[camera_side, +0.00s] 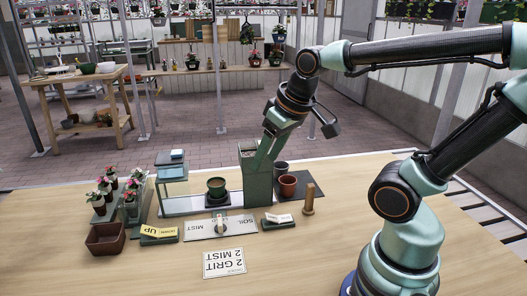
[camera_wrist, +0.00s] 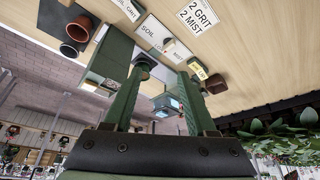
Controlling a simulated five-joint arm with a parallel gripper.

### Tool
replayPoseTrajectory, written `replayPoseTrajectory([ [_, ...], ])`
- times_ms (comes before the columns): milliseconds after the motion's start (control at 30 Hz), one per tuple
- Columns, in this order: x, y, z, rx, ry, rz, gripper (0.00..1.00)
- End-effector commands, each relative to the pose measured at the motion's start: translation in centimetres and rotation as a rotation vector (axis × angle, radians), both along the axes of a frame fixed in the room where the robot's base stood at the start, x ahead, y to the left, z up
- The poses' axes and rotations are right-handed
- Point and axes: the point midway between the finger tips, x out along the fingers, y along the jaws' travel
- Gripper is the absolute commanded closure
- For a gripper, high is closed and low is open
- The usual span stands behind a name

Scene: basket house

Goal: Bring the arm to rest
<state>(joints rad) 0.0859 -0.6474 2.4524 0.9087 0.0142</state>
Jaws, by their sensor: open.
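My gripper (camera_side: 256,163) is open. In the side view its fingers point down in front of or beside the upper part of a tall green box (camera_side: 258,190) near the middle of the table; I cannot tell whether they touch it. In the wrist view the two green fingers of my gripper (camera_wrist: 163,75) stand well apart, with nothing held between them. My arm is raised and bent, reaching from its base at the right over the table.
A sign board (camera_side: 220,227), a printed card (camera_side: 224,263), a brown tray (camera_side: 105,238) and potted plants (camera_side: 131,203) lie left and forward. The front right tabletop is clear.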

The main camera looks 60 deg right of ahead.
Motion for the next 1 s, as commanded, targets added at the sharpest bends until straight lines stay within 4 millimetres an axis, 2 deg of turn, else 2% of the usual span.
replayPoseTrajectory([
  [67,-0.3,1.5,0.5,-0.005,-0.037,0.058,0.43],
  [200,-0.6,2.5,0.7,-0.009,-0.063,0.098,0.43],
  [1000,-0.6,2.5,0.7,-0.009,-0.063,0.1,0.43],
])
